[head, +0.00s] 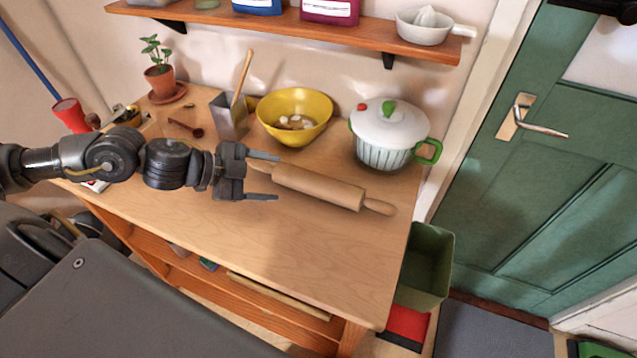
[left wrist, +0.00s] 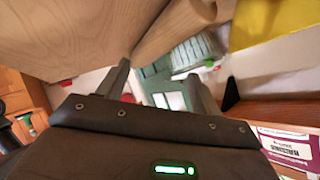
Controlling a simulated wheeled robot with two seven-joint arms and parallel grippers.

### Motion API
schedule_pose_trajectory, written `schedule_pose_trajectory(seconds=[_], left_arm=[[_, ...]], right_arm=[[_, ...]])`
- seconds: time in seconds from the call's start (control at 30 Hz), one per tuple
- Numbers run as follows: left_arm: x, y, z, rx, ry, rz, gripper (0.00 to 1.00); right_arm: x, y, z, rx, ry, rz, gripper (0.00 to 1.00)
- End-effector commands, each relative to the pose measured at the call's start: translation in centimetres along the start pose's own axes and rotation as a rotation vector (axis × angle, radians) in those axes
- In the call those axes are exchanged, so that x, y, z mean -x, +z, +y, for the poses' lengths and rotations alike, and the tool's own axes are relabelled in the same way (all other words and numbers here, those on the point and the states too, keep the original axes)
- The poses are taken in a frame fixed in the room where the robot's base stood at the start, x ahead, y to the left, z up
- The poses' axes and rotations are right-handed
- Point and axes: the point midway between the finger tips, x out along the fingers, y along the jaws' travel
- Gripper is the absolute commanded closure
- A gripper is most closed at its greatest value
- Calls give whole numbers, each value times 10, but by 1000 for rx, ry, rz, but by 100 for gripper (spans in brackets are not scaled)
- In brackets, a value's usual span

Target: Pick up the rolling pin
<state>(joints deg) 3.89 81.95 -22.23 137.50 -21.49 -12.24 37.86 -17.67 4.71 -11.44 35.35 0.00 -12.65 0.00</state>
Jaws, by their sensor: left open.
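The wooden rolling pin (head: 318,187) lies on the wooden table (head: 270,235), slanting down to the right, with its right handle in plain view. My left gripper (head: 278,177) is open at the pin's left end, one finger on each side of the left handle in the head view. The wrist partly hides that handle. Whether the fingers touch the pin cannot be told. In the left wrist view, the pin (left wrist: 172,28) shows just beyond the open fingers of my left gripper (left wrist: 158,70). My right gripper is not in view.
Behind the pin stand a yellow bowl (head: 310,105), a grey utensil holder (head: 229,118) and a white lidded pot (head: 390,135). A potted plant (head: 160,80) is at the back left. A shelf (head: 290,25) runs above. The table's front is clear.

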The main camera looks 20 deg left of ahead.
Motion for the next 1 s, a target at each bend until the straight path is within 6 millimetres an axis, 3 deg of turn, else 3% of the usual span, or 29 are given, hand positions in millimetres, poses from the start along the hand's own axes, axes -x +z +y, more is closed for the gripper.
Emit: schedule_pose_trajectory(seconds=[0.4, 0.77, 1.0], left_arm=[[-46, -2, -1, 1, -4, 4, 34], [-58, -2, 0, 3, -4, 2, 34], [-92, -3, 2, 3, -5, 2, 34]], right_arm=[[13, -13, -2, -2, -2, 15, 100], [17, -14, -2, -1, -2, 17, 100], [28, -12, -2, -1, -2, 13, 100]])
